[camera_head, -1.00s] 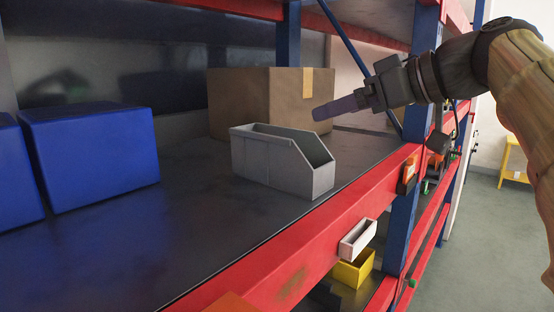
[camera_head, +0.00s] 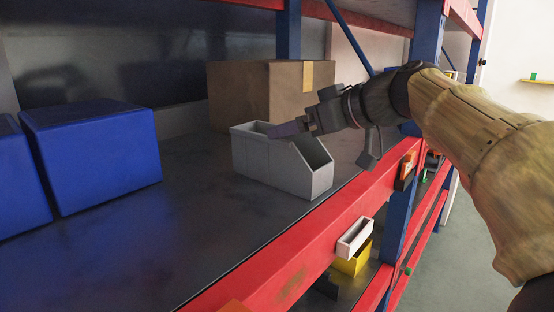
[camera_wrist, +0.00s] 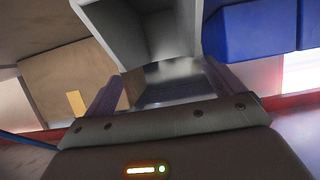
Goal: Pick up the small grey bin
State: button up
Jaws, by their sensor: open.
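The small grey bin (camera_head: 268,166) stands upright on the dark shelf, its cut-down open front facing right toward the red beam. My gripper (camera_head: 276,132) is just over the bin's upper rim in the head view, and its fingers overlap the bin there. In the wrist view the grey bin (camera_wrist: 140,35) fills the top middle, beyond the fingers. My gripper (camera_wrist: 160,88) is open there, with one finger at each side and nothing held between them. Whether a finger touches the bin cannot be told.
A cardboard box (camera_head: 240,95) stands close behind the bin. Blue boxes (camera_head: 95,155) stand at the left. The red beam (camera_head: 330,235) runs along the shelf front, with a blue post (camera_head: 398,225) at the right. The shelf (camera_head: 150,245) is bare in front of the blue boxes.

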jog(key=p+x, duration=0.3)
jog(key=x, duration=0.2)
jog(key=shift+s+f, duration=0.2)
jog(key=shift+s, duration=0.05)
jog(key=shift+c, duration=0.2)
jog(key=c, duration=1.5)
jog(key=shift+r, duration=0.15)
notch_tip(320, 180, up, 10)
jog(key=shift+f+b, duration=0.1)
jog(key=shift+b, duration=0.3)
